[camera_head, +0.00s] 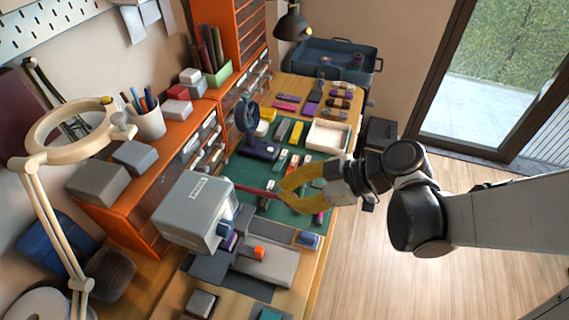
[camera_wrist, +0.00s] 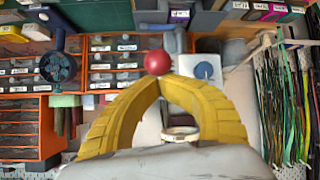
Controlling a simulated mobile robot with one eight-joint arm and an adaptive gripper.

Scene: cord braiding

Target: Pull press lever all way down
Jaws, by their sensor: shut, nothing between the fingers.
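The press (camera_head: 193,212) is a grey box-shaped machine on the bench, left of my gripper in the head view. Its lever (camera_head: 252,190) is a thin reddish rod that sticks out from the press toward the right, roughly level. My gripper (camera_head: 281,193) has yellow curved fingers, and its tips are at the outer end of the lever. In the wrist view a red ball knob (camera_wrist: 158,62) shows just beyond the closed fingertips (camera_wrist: 160,82). The fingers are shut with nothing between them. Whether the tips touch the knob I cannot tell.
A green mat (camera_head: 250,212) with small coloured pieces lies under my gripper. A small dark fan (camera_head: 250,125) and a white tray (camera_head: 328,136) stand behind. Orange drawer cabinets (camera_head: 150,195) and a cream ring lamp (camera_head: 70,130) are at left. Floor at right is clear.

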